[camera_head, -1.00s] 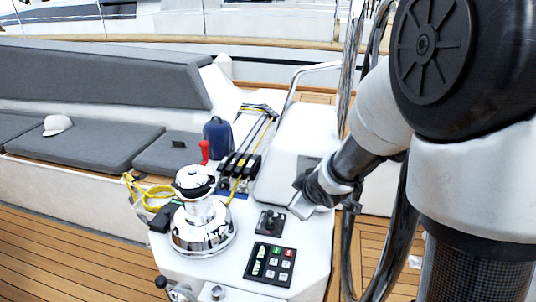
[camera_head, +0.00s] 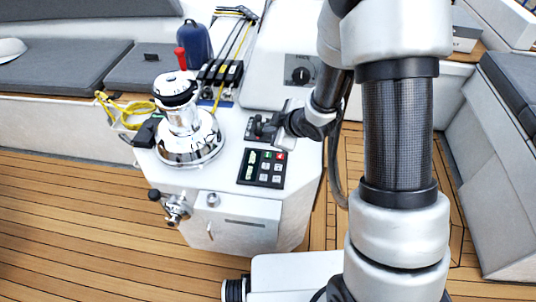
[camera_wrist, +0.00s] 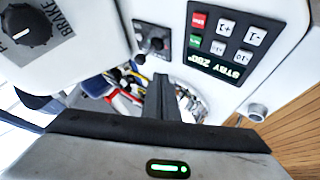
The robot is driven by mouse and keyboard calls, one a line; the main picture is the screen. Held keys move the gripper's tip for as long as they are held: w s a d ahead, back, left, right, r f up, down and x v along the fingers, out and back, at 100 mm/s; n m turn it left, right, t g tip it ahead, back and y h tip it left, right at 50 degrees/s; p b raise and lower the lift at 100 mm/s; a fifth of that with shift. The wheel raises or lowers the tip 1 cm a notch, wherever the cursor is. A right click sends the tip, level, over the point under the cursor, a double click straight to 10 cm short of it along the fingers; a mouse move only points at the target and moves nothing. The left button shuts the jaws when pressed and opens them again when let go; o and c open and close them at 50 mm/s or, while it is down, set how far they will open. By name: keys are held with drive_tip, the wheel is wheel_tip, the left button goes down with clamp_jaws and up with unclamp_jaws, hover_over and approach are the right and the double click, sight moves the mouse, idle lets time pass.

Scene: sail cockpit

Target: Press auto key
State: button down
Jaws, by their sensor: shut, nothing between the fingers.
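The autopilot keypad (camera_head: 262,168) is a black panel on the white console top, with a lit display, one red key, one green key and several pale keys. It shows upside down in the wrist view (camera_wrist: 187,56), its display reading STBY. The green key (camera_wrist: 195,41), whose lettering is too small to read, sits beside the red key (camera_wrist: 199,19). My gripper (camera_head: 277,129) is over the console near the small joystick panel, behind the keypad. In the wrist view its dark fingers (camera_wrist: 161,80) are shut and empty, apart from the keys.
The joystick panel (camera_wrist: 151,41) is close to my fingers. A chrome winch (camera_head: 188,135) stands left of the keypad. A raised white housing with a brake knob (camera_head: 301,75) is behind. Rope clutches (camera_head: 221,73) stand at the back left. Teak floor surrounds the console.

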sight(270, 157)
drive_tip(key=shift+f+b, duration=3.5)
drive_tip(key=shift+f, duration=0.85)
drive_tip(key=shift+f+b, duration=0.4)
drive_tip(key=shift+b, duration=0.05)
drive_tip(key=shift+f+b, duration=0.5)
drive_tip(key=shift+r, duration=0.1)
drive_tip(key=shift+r+p, duration=0.65)
drive_tip(key=shift+r, duration=0.15)
drive_tip(key=shift+r+p, duration=2)
drive_tip(key=shift+r, duration=0.55)
